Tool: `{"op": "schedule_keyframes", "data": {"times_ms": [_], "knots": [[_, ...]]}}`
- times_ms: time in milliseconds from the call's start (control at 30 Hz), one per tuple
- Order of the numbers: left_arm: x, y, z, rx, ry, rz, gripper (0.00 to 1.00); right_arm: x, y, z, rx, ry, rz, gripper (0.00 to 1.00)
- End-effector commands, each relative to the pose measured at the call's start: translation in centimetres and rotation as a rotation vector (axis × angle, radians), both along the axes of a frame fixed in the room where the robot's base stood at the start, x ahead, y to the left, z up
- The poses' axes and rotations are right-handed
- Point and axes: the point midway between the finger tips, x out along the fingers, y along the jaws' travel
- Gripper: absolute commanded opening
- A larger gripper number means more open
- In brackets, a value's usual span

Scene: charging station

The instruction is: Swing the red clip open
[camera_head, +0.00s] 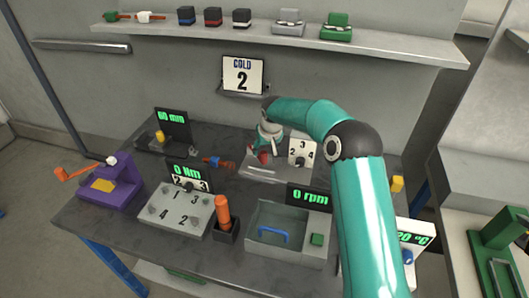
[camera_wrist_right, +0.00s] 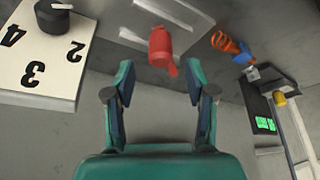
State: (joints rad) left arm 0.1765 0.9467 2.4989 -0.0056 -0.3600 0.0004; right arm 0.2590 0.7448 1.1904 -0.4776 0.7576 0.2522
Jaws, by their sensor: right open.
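The red clip (camera_head: 264,156) sits on a pale plate (camera_head: 262,174) at the back middle of the table, partly hidden by my right gripper in the head view. In the right wrist view the red clip (camera_wrist_right: 160,47) shows between and just beyond the fingertips, with a small red tab at its lower right. My right gripper (camera_wrist_right: 160,85) is open and empty, its two fingers spread to either side of the clip. In the head view my right gripper (camera_head: 266,145) is over the clip; I cannot tell whether it touches. My left gripper is not in view.
A white dial board (camera_head: 302,152) with numbers stands just right of the clip. An orange and blue tool (camera_head: 217,162) lies to its left. A grey bin (camera_head: 288,245) with a blue handle is in front. A "COLD 2" sign (camera_head: 243,76) hangs behind.

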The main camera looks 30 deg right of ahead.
Motion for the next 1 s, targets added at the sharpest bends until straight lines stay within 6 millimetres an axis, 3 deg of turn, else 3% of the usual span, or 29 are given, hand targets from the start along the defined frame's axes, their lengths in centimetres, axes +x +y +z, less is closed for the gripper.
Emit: {"op": "schedule_keyframes", "data": {"times_ms": [300, 700, 1000], "knots": [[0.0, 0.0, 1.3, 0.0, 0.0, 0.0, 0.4, 1.8, -0.4, -4.3, 0.0, 0.001, 0.002, 0.55], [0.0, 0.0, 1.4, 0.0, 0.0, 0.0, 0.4, 2.1, -0.5, -5.1, 0.0, -0.001, 0.002, 0.55], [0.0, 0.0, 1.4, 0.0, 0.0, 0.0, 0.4, 2.1, -0.5, -5.1, 0.0, -0.001, 0.002, 0.07]]}}
